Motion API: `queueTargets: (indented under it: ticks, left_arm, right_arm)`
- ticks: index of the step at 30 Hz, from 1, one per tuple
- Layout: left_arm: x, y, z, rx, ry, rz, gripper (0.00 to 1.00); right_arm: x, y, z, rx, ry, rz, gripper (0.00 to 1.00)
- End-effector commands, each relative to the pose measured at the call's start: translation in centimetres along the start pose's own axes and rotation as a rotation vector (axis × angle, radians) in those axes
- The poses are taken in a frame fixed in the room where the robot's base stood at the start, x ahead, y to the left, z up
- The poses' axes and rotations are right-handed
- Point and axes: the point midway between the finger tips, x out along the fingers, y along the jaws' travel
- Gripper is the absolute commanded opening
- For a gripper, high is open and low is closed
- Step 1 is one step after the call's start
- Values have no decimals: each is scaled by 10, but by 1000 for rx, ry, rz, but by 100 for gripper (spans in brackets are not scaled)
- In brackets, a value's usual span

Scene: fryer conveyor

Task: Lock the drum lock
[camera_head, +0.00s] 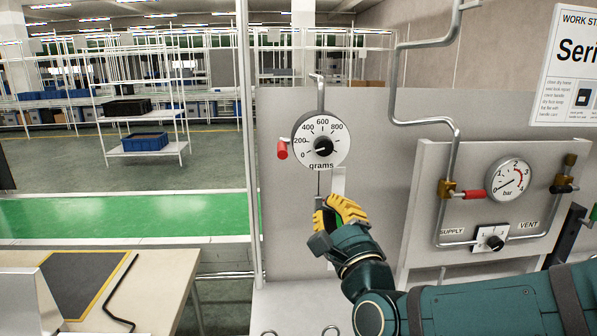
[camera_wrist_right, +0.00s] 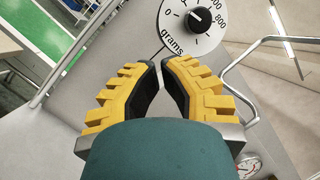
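I cannot pick out a drum lock for certain in either view. My right gripper (camera_head: 342,210) is in front of the grey panel (camera_head: 385,120), just below the round grams dial (camera_head: 322,140). In the right wrist view, the gripper (camera_wrist_right: 161,68) points toward the dial (camera_wrist_right: 197,20). A thin rod hangs from the dial toward the gripper. The fingers hide what lies behind them. A red handle (camera_head: 282,150) sits at the dial's left. My left gripper is not visible.
Right of my gripper stands a pipe board with a bar gauge (camera_head: 507,180), a red valve handle (camera_head: 472,194) and a black supply/vent knob (camera_head: 494,242). A pale table (camera_head: 165,285) is at lower left.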

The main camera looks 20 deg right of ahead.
Motion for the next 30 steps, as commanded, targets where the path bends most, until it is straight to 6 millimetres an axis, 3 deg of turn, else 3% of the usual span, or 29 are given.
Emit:
queueTargets:
  ticks: [8,20,24,30]
  left_arm:
    - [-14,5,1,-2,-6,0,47]
    - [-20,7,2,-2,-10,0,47]
    - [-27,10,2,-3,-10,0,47]
    - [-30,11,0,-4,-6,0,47]
  right_arm:
    - [26,-3,2,2,0,-1,0]
    - [103,-1,1,0,-1,-1,0]
    - [106,-3,25,5,-4,-2,0]
    - [109,-2,38,3,-2,-2,0]
